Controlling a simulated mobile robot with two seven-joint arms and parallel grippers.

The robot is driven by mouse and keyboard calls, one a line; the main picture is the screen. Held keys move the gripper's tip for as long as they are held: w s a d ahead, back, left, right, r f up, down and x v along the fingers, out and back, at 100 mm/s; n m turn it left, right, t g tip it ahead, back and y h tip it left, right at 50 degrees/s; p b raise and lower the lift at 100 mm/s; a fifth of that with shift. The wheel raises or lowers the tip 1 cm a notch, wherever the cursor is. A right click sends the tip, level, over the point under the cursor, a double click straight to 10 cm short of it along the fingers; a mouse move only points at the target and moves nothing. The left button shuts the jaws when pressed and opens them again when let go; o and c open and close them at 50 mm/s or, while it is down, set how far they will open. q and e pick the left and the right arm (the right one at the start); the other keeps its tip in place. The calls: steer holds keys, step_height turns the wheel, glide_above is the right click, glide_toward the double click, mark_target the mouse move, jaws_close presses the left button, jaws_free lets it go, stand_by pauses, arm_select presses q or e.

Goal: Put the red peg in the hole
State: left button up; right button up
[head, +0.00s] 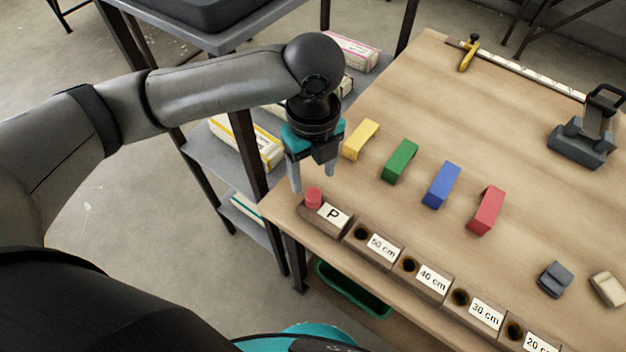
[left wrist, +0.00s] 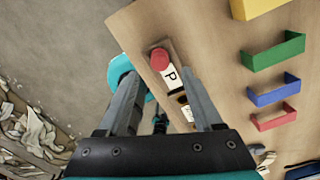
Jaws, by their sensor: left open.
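The red peg (head: 313,196) stands upright in the wooden block marked P (head: 333,214) at the near left corner of the table. It also shows in the left wrist view as a red round top (left wrist: 160,59). My left gripper (head: 312,182) is open and empty, pointing down just above and behind the peg, not touching it. In the left wrist view the peg lies beyond the fingertips (left wrist: 165,85), between their lines. Blocks with dark holes stand in a row to the right: 50 cm (head: 362,234), 40 cm (head: 409,265), 30 cm (head: 460,298) and 20 cm (head: 515,331).
Behind the row lie bracket-like pieces: yellow (head: 361,139), green (head: 400,160), blue (head: 441,185) and red (head: 486,210). A grey shelf (head: 205,150) with boxes stands left of the table. A green bin (head: 352,290) sits below the near edge.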

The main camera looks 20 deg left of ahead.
mark_target(314, 192)
arm_select(q)
step_height(314, 192, up, 6)
steer(key=shift+f+p, duration=0.25)
steer(key=shift+p, duration=0.35)
